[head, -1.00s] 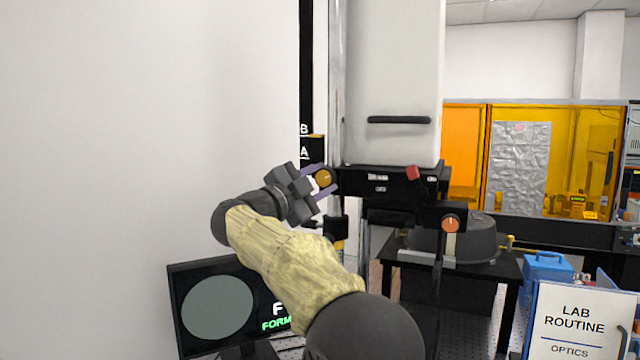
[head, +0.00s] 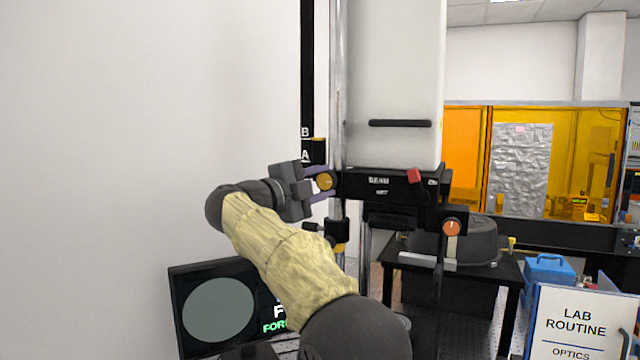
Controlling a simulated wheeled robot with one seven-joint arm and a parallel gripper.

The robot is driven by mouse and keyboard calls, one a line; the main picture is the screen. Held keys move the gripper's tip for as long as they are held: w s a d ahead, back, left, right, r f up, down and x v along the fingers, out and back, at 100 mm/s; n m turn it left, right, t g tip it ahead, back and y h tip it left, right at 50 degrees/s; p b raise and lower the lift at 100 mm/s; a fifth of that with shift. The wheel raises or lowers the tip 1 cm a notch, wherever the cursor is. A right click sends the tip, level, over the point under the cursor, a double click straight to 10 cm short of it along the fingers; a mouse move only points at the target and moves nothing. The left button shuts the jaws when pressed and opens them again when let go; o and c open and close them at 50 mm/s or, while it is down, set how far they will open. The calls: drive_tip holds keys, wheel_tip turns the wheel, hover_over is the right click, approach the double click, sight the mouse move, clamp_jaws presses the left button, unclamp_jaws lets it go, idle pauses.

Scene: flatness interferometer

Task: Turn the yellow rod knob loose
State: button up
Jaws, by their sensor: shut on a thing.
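The yellow rod knob (head: 325,181) sits at the left end of the black carriage (head: 385,184), beside the upright metal rod. My gripper (head: 318,183) reaches it from the left. Its purple fingers lie above and below the knob, shut on it. The knob's round face with a small mark still shows between the fingers. The knob's shaft and the far sides of the fingers are hidden.
A white housing (head: 395,90) stands above the carriage. An orange knob (head: 452,227) and a red lever (head: 414,175) are to the right. A monitor (head: 176,310) stands low at left. A sign (head: 576,318) stands at lower right. The left wall side is clear.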

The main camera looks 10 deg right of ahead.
drive_tip(key=o, duration=1)
drive_tip(key=shift+a, duration=0.1)
drive_tip(key=b+v, duration=0.3)
drive_tip(key=v, duration=1.4)
drive_tip(key=shift+s+a, duration=0.1)
